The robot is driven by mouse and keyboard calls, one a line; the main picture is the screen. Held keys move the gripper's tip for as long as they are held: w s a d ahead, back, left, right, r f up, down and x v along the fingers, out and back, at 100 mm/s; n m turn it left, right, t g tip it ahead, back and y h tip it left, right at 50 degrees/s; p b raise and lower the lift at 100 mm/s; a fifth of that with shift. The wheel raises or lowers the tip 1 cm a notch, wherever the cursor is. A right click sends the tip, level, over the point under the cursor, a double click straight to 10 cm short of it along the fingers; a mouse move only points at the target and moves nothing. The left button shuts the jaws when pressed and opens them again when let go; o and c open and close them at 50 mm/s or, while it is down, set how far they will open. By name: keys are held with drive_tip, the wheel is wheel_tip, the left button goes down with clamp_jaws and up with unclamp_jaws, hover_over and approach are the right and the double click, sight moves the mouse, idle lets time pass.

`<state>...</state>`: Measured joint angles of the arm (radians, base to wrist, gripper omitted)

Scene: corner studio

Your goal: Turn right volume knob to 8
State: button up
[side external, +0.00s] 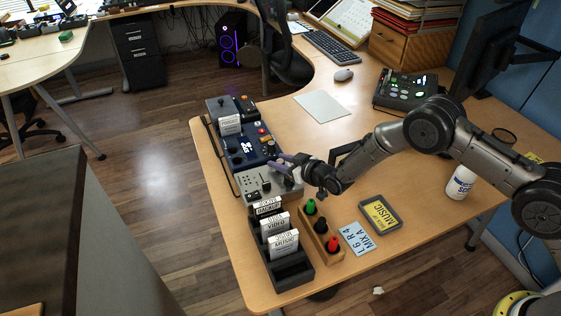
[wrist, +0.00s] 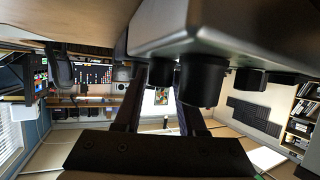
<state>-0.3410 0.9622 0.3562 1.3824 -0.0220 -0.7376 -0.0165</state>
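The grey mixer box (side external: 262,184) with small controls lies near the table's left edge, in the side view. My gripper (side external: 284,163) is at its right rear side, low over the panel. In the wrist view the box (wrist: 230,25) fills the top, with several dark knobs along its face. My gripper's two fingers (wrist: 160,105) stand apart. One dark knob (wrist: 160,72) shows between the fingertips, and a larger dark knob (wrist: 203,82) overlaps the right finger. I cannot tell whether either finger touches a knob. Knob markings and settings are not readable.
A dark blue device (side external: 240,146) stands behind the mixer. In front are a black rack (side external: 290,265) of labelled cartridges and a wooden tray (side external: 320,238) with green, black and red pieces. A pale card (side external: 356,239) reading "MIX" and "L 6 R 4" lies beside a yellow "MUSIC" card (side external: 380,214).

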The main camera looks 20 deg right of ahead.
idle(0.3)
drive_tip(key=v, duration=1.3)
drive_tip(key=shift+s, duration=0.4)
drive_tip(key=shift+d+r, duration=0.1)
drive_tip(key=shift+d, duration=0.05)
